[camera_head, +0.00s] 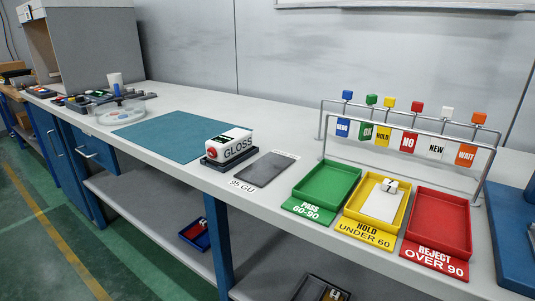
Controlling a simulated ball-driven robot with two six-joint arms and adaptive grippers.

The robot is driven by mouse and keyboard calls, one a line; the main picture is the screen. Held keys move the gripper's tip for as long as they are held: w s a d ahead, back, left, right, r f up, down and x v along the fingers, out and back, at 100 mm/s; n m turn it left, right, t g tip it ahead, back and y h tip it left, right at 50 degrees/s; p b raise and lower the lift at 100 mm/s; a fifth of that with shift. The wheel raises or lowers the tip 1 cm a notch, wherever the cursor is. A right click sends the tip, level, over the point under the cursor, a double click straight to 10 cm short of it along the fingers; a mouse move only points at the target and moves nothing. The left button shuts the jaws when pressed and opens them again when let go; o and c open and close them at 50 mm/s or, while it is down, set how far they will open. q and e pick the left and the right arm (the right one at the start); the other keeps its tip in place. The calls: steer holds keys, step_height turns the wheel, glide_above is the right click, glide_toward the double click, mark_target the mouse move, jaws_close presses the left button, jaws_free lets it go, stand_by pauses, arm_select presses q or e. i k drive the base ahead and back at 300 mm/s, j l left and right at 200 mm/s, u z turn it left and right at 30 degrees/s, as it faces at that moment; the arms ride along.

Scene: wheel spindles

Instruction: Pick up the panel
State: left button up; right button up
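A flat white panel (379,206) lies in the yellow tray (350,211) labelled "HOLD UNDER 60", with a small white block (389,185) at its back end. A flat dark grey plate (265,170) lies on the bench beside the gloss meter (231,147). A "95 GU" label (243,185) is at its front. I cannot tell which of the two the task calls the panel. Neither of my grippers is in view.
A green tray (326,186) and a red tray (438,221) flank the yellow one. A wire rack (404,113) with coloured tags stands behind them. A teal mat (175,133) lies clear left of the meter. A blue object (515,230) stands at the right edge.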

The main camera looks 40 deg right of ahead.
mark_target(382, 204)
steer(key=z, duration=1.95)
